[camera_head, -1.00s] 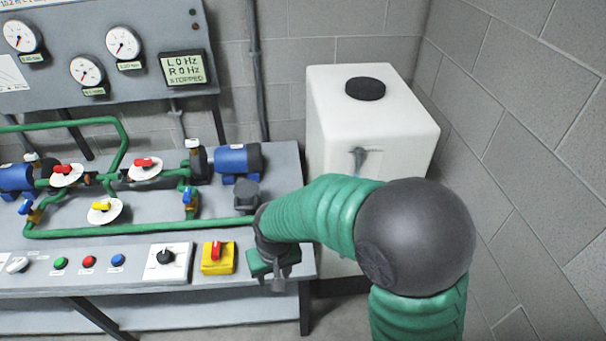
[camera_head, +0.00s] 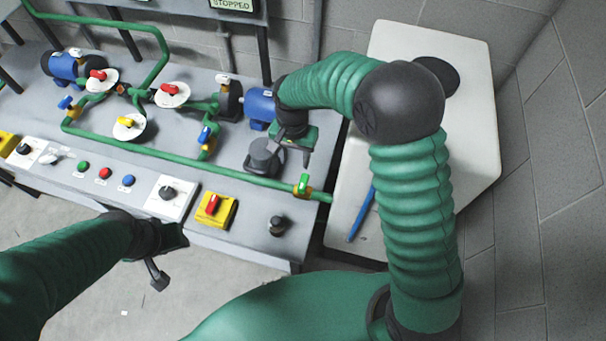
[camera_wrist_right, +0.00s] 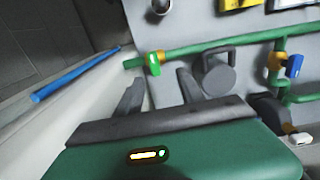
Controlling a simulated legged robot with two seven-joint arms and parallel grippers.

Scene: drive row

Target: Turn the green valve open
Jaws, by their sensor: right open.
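The green valve handle (camera_head: 304,183) sits on an orange-yellow body at the right end of the green pipe, near the bench's right edge. It also shows in the right wrist view (camera_wrist_right: 154,64), where the handle lies across the pipe. My right gripper (camera_head: 294,154) is open and empty, above and behind the valve. In the wrist view its fingers (camera_wrist_right: 160,78) stand apart, with the handle just beyond them and not touched. My left gripper (camera_head: 170,265) hangs in front of the bench, away from the valve; its opening is unclear.
A grey round device (camera_head: 262,157) sits close left of the valve, with a blue motor (camera_head: 259,105) behind. A yellow switch (camera_head: 215,210) and black knob (camera_head: 279,225) are on the front panel. A white tank (camera_head: 475,140) stands right; a blue rod (camera_head: 361,213) shows against it.

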